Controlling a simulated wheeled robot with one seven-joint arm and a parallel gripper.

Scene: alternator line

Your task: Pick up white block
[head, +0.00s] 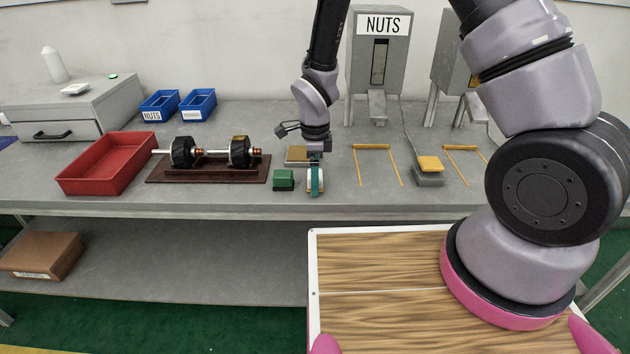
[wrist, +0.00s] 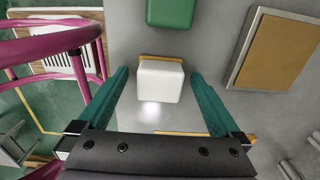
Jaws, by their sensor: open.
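The white block (wrist: 160,82) sits on the grey table in the wrist view, between the two teal fingers of my gripper (wrist: 160,90). Bare table shows between the block and each finger. My gripper is open and pointed down over it. In the head view my gripper (head: 315,181) is low above the table's front part, right of a green block (head: 283,180). The white block is mostly hidden by the fingers there. The green block also shows in the wrist view (wrist: 170,12), at the top edge.
A tan-topped plate (head: 298,154) lies just behind the gripper. A dark board (head: 215,178) with a shaft assembly and a red bin (head: 105,165) stand to the left. A nuts dispenser (head: 378,60) and a yellow-topped block (head: 429,165) are to the right. The table's front edge is close.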

